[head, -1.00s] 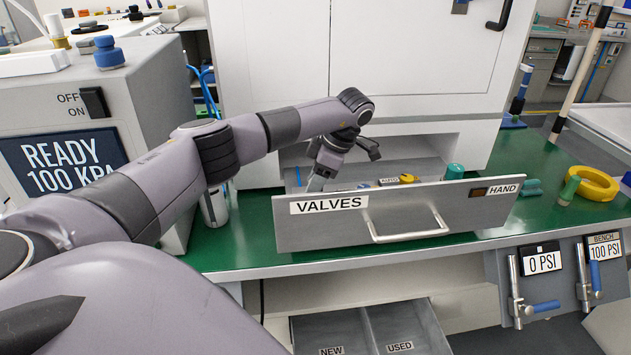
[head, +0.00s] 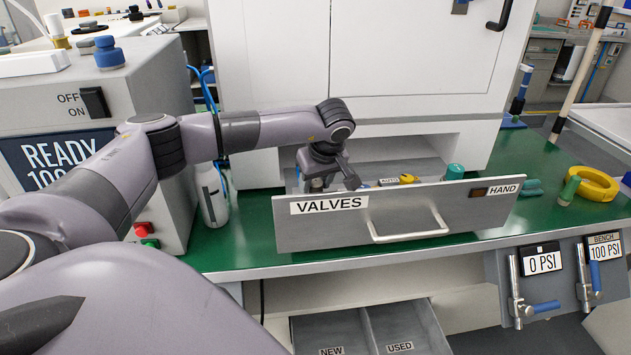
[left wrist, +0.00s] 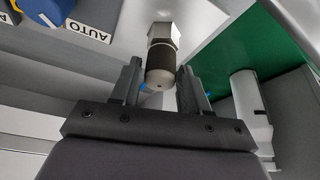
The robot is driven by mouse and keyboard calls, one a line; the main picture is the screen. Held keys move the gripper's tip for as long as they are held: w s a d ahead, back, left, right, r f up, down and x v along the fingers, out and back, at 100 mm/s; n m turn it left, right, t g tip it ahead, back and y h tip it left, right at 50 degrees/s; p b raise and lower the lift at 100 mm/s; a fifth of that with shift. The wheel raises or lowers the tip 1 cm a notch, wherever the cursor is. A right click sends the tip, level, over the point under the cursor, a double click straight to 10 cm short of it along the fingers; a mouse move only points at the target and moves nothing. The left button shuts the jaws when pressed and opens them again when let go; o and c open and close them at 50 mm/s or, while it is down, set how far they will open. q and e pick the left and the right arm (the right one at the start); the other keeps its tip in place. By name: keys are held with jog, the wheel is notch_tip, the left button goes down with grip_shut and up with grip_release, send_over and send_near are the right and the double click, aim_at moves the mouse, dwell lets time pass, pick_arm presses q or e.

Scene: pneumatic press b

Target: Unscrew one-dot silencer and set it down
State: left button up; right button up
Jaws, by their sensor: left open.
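A silencer (left wrist: 160,72) shows in the left wrist view, with a dark band and a rounded grey end bearing one small dark dot. It joins a metal hex fitting (left wrist: 164,34) behind it. My left gripper (left wrist: 159,88) is open, with one finger on each side of the silencer; I cannot tell whether either finger touches it. In the head view my left gripper (head: 328,182) points down into the left part of the open VALVES drawer (head: 290,236); the drawer front and gripper hide the silencer there. My right gripper is not in view.
In the drawer, a yellow-and-dark part (head: 407,179) lies beside an AUTO label (head: 389,182), with a teal cap (head: 454,172) at right. A white bottle (head: 211,196) stands left of the drawer. The green bench (head: 400,258) is bare in front. NEW and USED bins (head: 400,349) are below.

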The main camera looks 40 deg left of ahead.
pick_arm(q)
jog(key=shift+m, duration=0.3)
jog(key=c, duration=0.6)
jog(key=n+g, duration=0.1)
jog(key=n, duration=0.2)
jog(key=n+g, duration=0.1)
jog(key=n, duration=0.2)
jog(key=shift+n, duration=0.4)
jog(key=n+g, duration=0.1)
jog(key=n, duration=0.1)
jog(key=n+g, duration=0.1)
jog(key=n, duration=0.2)
jog(key=shift+h, duration=0.3)
jog(key=o, duration=0.6)
